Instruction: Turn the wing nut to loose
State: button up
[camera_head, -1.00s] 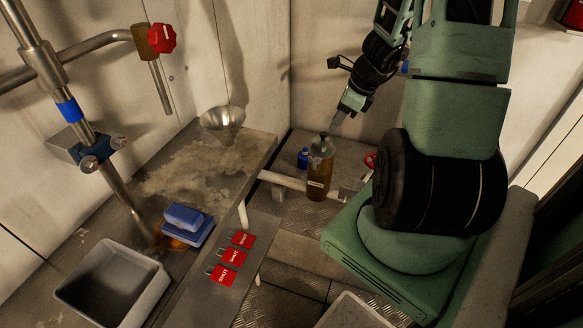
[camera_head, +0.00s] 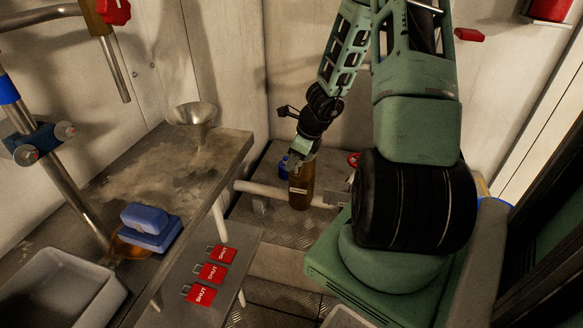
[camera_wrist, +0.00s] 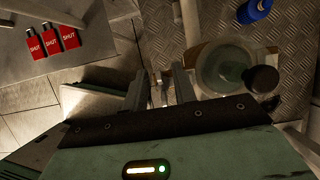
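No part shows clearly as a wing nut. A blue clamp (camera_head: 40,143) with round knobs sits on the slanted metal pipe at the left in the head view. My gripper (camera_head: 300,152) is far to the right of it, pointing down by the top of a brown bottle (camera_head: 300,190). In the wrist view, my gripper's (camera_wrist: 165,88) two fingers stand apart with nothing seen between them. A round translucent vessel with a black knob (camera_wrist: 262,79) is just right of the fingers. Whether a finger touches it, I cannot tell.
A metal funnel (camera_head: 194,118) stands on the stained bench (camera_head: 150,165). Blue sponges (camera_head: 148,222), a grey basin (camera_head: 58,285) and red SHUT tags (camera_head: 211,272) are at the lower left. A small blue bottle (camera_head: 284,165) and a white pipe (camera_head: 265,190) are near the brown bottle.

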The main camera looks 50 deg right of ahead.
jog(key=shift+w+a+f, duration=0.1)
jog(key=shift+w+f, duration=0.05)
jog(key=shift+f, duration=0.2)
grip_shut()
